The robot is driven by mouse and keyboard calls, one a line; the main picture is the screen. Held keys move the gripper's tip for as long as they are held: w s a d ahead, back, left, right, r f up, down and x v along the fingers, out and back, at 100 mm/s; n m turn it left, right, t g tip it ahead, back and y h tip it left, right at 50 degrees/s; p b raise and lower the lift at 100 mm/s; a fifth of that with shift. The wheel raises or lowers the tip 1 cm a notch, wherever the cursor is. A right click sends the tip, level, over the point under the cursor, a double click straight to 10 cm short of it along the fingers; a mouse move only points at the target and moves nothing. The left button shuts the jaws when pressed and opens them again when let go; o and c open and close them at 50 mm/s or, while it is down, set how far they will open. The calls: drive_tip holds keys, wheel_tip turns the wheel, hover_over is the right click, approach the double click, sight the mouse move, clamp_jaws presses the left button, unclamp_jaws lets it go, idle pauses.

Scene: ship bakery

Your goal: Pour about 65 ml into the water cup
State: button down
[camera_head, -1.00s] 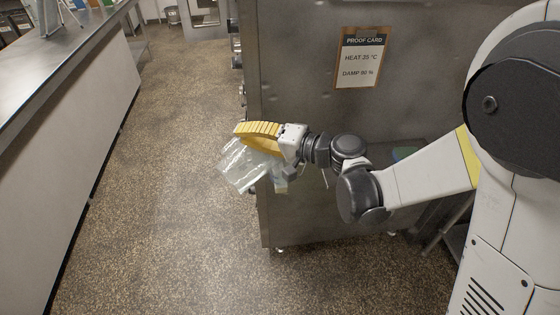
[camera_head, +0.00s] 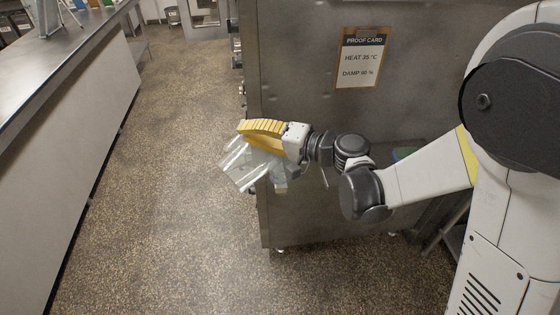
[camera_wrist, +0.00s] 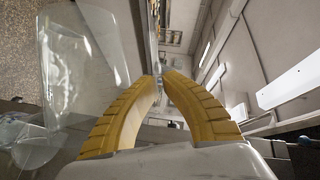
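My gripper (camera_head: 240,128) has yellow ribbed fingers. It is held out over the floor in front of the steel cabinet. In the wrist view the fingertips (camera_wrist: 160,78) come close together. A clear, see-through jug (camera_head: 242,168) hangs tilted at the fingers, and the gripper appears shut on it. The jug also fills the left side of the wrist view (camera_wrist: 68,75). The exact grip point is hard to see, and I cannot make out any water level in it. I cannot identify the water cup in either view.
A steel cabinet (camera_head: 300,100) with a proof card (camera_head: 362,57) stands right behind the gripper. A long counter (camera_head: 60,65) runs along the left, with a few items at its far end. The speckled floor (camera_head: 165,130) between them is clear.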

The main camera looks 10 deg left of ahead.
drive_tip(key=shift+w+d+r+m+y, duration=0.25)
drive_tip(key=shift+w+d+m+y, duration=0.05)
drive_tip(key=shift+w+d, duration=0.25)
idle(1.0)
